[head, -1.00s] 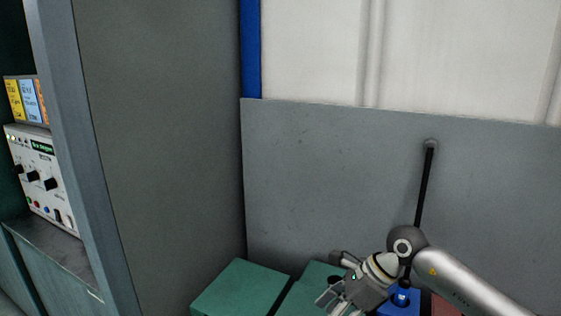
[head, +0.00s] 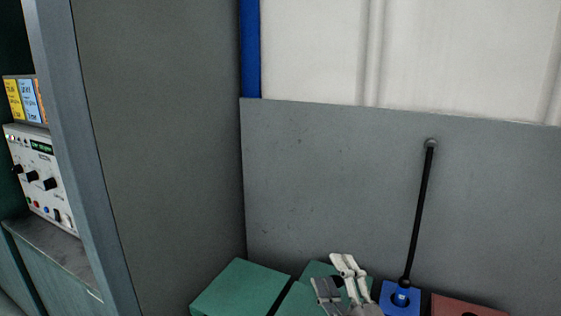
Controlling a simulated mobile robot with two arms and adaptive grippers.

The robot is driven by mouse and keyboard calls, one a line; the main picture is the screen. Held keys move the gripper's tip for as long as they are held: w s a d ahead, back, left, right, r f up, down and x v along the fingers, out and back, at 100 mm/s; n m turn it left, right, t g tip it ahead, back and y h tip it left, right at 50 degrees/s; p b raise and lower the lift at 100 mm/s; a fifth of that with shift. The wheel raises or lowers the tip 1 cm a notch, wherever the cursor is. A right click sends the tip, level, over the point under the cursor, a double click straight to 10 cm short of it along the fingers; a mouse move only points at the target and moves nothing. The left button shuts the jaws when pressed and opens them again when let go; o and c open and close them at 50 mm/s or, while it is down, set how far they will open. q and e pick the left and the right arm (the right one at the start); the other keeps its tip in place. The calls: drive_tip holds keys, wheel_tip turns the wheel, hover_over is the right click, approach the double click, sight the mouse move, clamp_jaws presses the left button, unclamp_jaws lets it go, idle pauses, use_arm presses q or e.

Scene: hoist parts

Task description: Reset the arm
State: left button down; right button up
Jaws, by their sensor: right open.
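My right gripper (head: 336,276) shows at the bottom of the head view, in front of the green blocks. Its fingers are apart and nothing is seen between them. Most of its body and the arm behind it are cut off by the lower edge. My left gripper is not in view.
Green blocks (head: 240,290) stand at the bottom centre. A blue block (head: 391,303) holds the foot of a black rod (head: 420,215) leaning on a grey panel (head: 330,180). A reddish block (head: 465,306) is at right. An instrument box (head: 40,180) sits on a shelf at left.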

drive_tip(key=s+d+f+m+g+h, duration=0.3)
drive_tip(key=s+d+f+m+g, duration=0.15)
drive_tip(key=f, duration=0.35)
drive_tip(key=s+d+f+m+g+h, duration=0.35)
drive_tip(key=d+f+m, duration=0.2)
drive_tip(key=f, duration=0.35)
drive_tip(key=s+f+m+g, duration=0.3)
drive_tip(key=s+f+g, duration=0.15)
drive_tip(key=s, duration=0.65)
drive_tip(key=s+f+m+g, duration=0.2)
drive_tip(key=s+f+g, duration=0.3)
drive_tip(key=s, duration=0.5)
drive_tip(key=s+a+f+x, duration=0.1)
drive_tip(key=s+x, duration=0.2)
drive_tip(key=x, duration=1)
drive_tip(key=s+x, duration=0.2)
drive_tip(key=x, duration=1.1)
drive_tip(key=s+d+f+g, duration=0.1)
drive_tip(key=s+d+f, duration=0.1)
drive_tip(key=s+f, duration=1.4)
drive_tip(key=shift+s+d+f+n, duration=0.3)
drive_tip(key=shift+s+d+f, duration=0.05)
drive_tip(key=shift+s, duration=0.7)
